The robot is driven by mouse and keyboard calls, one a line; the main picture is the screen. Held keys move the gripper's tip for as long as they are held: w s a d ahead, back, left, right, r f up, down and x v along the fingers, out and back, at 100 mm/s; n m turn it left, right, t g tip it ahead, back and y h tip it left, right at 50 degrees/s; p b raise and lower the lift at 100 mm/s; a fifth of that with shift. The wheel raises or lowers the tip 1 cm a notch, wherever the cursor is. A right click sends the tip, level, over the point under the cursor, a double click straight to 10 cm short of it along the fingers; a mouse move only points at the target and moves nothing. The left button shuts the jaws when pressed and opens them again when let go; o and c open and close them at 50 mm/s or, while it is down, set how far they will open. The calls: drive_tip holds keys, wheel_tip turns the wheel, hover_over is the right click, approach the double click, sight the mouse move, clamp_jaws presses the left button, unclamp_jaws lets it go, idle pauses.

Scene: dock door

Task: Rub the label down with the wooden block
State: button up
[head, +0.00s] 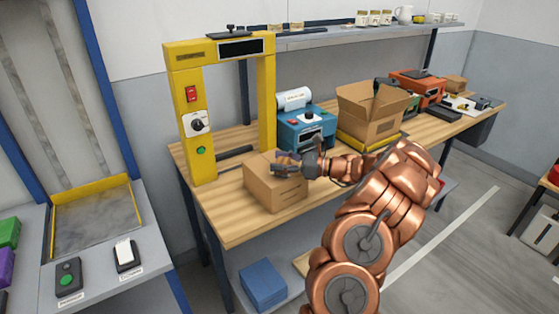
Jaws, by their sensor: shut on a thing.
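A closed brown cardboard box (275,196) stands on the front part of the wooden workbench (230,227), to the right of the yellow frame's front post. My gripper (281,166) is at the top of this box, with my arm reaching in from the right. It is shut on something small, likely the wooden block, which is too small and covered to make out. I cannot make out the label; the gripper covers part of the box top.
A yellow frame (204,130) with a red switch and dial stands left of the box. Behind are a blue label printer (305,130) and an open carton (372,115). A red machine (417,88) stands farther right. A grey counter (112,270) is at left.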

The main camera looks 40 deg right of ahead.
drive_tip(key=shift+w+a+r, duration=0.15)
drive_tip(key=shift+a, duration=1.55)
drive_tip(key=shift+w+a+f+b, duration=0.15)
drive_tip(key=shift+a+b, duration=0.3)
drive_tip(key=shift+a, duration=1.35)
wheel_tip(320, 180, up, 6)
drive_tip(key=p, duration=0.4)
wheel_tip(320, 180, up, 3)
drive_tip(key=p, duration=0.2)
drive_tip(key=shift+p, duration=0.35)
